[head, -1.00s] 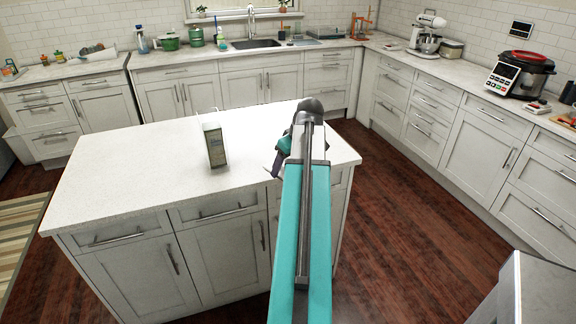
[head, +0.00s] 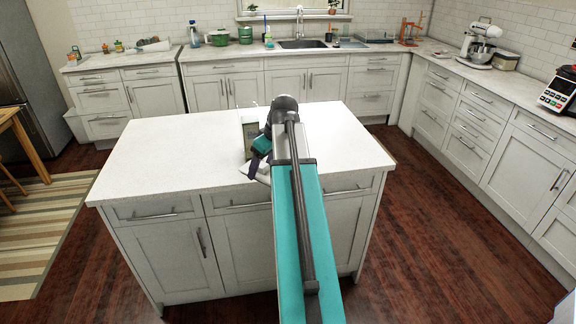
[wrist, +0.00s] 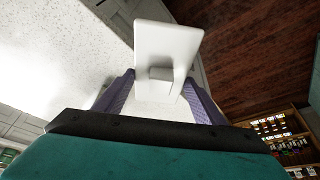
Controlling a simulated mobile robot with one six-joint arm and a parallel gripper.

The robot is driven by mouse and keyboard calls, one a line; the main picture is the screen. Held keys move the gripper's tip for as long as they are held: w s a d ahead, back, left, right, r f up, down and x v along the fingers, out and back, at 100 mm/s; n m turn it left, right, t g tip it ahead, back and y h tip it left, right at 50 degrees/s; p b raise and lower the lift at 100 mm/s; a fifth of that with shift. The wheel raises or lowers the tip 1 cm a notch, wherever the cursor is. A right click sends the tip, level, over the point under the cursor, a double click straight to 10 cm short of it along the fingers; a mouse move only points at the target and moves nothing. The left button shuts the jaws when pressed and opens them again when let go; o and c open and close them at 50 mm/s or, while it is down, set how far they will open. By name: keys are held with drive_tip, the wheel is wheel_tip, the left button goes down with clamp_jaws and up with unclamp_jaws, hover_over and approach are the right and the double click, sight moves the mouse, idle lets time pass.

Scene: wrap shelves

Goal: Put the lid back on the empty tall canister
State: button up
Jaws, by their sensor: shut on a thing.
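The tall canister (head: 249,134) stands upright on the white island, partly hidden behind my arm; it looks whitish with a greenish-grey face. My gripper (head: 254,163) is just in front of it, over the island's near edge. In the wrist view my gripper (wrist: 160,85) has its purple fingers shut on the white lid (wrist: 168,42), a flat square plate with a small block-like knob. The lid (head: 247,169) also shows pale below the gripper in the head view, apart from the canister. The canister is not identifiable in the wrist view, and its open top is not clear.
The island top (head: 170,150) is otherwise clear. Counters behind hold green pots (head: 218,38), a sink (head: 302,44) and a stand mixer (head: 482,42). A wooden table (head: 20,135) and striped rug (head: 45,235) are at left.

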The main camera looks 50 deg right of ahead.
drive_tip(key=w+a+r, duration=0.1)
drive_tip(key=w+a, duration=0.3)
drive_tip(key=a, duration=0.9)
drive_tip(key=w+a+r, duration=0.1)
drive_tip(key=w+a, duration=0.3)
drive_tip(key=a, duration=0.9)
drive_tip(key=w+a+r+m, duration=0.1)
drive_tip(key=w+a, duration=0.3)
drive_tip(key=a, duration=0.9)
drive_tip(key=shift+a+r, duration=0.25)
drive_tip(key=shift+r, duration=0.2)
drive_tip(key=shift+a, duration=0.1)
